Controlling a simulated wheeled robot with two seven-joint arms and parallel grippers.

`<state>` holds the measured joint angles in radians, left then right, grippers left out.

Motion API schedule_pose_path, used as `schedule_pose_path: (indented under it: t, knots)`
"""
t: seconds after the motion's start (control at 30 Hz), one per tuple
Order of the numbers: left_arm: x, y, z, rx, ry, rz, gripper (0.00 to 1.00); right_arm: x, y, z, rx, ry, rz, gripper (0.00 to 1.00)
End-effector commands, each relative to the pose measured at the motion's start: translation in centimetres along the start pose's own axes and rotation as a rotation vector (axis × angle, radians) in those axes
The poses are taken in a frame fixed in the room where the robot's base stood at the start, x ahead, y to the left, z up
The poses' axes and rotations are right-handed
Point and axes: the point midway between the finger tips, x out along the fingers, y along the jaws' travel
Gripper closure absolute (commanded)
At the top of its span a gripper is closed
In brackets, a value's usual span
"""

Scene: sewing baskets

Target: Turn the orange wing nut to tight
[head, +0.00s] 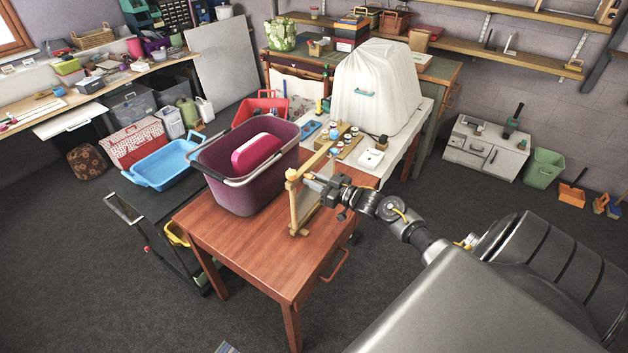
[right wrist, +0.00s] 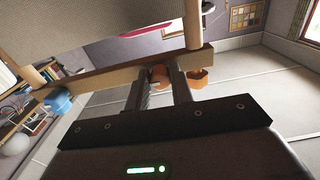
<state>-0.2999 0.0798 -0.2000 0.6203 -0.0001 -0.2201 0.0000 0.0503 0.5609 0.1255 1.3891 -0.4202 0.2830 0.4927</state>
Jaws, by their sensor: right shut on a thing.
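In the head view my right gripper (head: 311,181) reaches in from the right to the upper part of the wooden frame (head: 294,208), which stands upright at the table's right side. The nut is too small to make out clearly there. My left gripper is not in view.
A purple basket (head: 235,185) with a magenta item (head: 262,152) stands left of the frame on the wooden table (head: 262,262). A white side table behind holds small jars and a white-covered object (head: 380,90). The table's front is clear. A blue tray (head: 165,165) lies farther left.

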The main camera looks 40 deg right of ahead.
Motion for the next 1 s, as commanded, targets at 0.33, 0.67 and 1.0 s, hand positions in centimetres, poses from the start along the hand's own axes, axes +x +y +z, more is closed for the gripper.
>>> schedule_pose_path:
  t: [0.33, 0.67, 1.0]
  knots:
    - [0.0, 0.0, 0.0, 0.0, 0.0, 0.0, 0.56, 0.0, -0.1, 0.2, 0.003, -0.003, -0.002, 0.69]
    - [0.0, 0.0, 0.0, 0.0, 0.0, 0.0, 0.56, 0.0, -0.1, 0.1, 0.001, -0.001, -0.001, 0.55]
    - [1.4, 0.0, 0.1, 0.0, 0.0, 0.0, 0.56, -3.9, -0.1, 0.5, 0.0, -0.004, -0.001, 0.55]
